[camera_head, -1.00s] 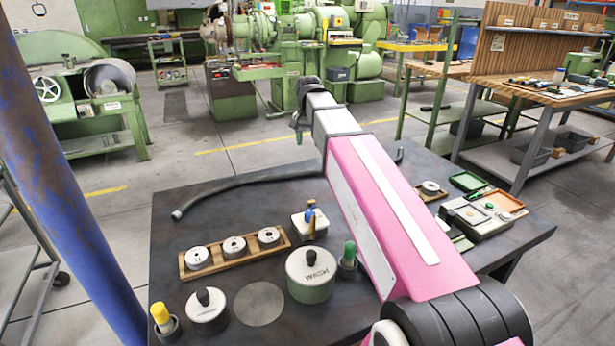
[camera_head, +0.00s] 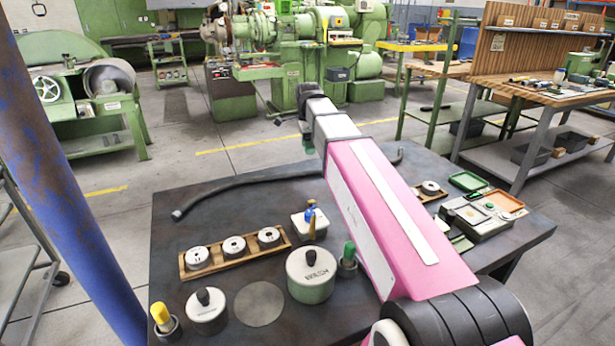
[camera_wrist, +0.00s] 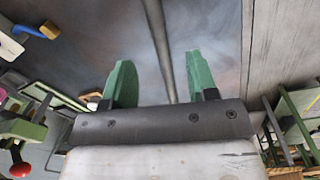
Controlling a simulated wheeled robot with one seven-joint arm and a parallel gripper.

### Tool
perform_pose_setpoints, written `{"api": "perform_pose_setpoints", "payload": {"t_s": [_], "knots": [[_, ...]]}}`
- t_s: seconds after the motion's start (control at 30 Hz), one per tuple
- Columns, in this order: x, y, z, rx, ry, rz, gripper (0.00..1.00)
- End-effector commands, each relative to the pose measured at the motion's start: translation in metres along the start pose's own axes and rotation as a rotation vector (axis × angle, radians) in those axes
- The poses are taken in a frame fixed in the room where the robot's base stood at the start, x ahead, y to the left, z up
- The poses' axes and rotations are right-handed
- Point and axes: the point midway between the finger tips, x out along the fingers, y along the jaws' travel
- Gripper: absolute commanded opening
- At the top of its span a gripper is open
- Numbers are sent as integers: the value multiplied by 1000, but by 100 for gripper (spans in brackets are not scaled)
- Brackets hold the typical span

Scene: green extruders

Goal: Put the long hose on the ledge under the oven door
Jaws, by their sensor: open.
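The long hose (camera_head: 245,183) is a dark, gently curved tube lying along the far part of the dark table (camera_head: 220,330). My arm hides part of it in the head view. My gripper (camera_head: 308,145) is beyond the hose's middle in that picture, with one green fingertip showing. In the wrist view my gripper (camera_wrist: 158,58) is open, with its two green fingers apart and the hose (camera_wrist: 157,30) appearing between them. Neither finger visibly grips it, and its height above the hose is unclear. I cannot make out an oven door or its ledge.
On the table stand a wooden rack with several discs (camera_head: 233,250), a lidded pot (camera_head: 310,275), a yellow-topped piece (camera_head: 163,318) and a grey tray unit (camera_head: 482,220). A blue post (camera_head: 65,165) rises at left. Green machines stand behind, with open floor between.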

Motion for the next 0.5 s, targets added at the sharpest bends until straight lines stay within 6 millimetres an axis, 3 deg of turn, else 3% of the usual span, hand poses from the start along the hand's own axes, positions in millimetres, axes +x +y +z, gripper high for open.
{"api": "perform_pose_setpoints", "payload": {"t_s": [0.2, 0.5], "knots": [[31, 1, 0, -2, 0, 2, 53], [49, 2, 2, -3, 0, 1, 53]]}}
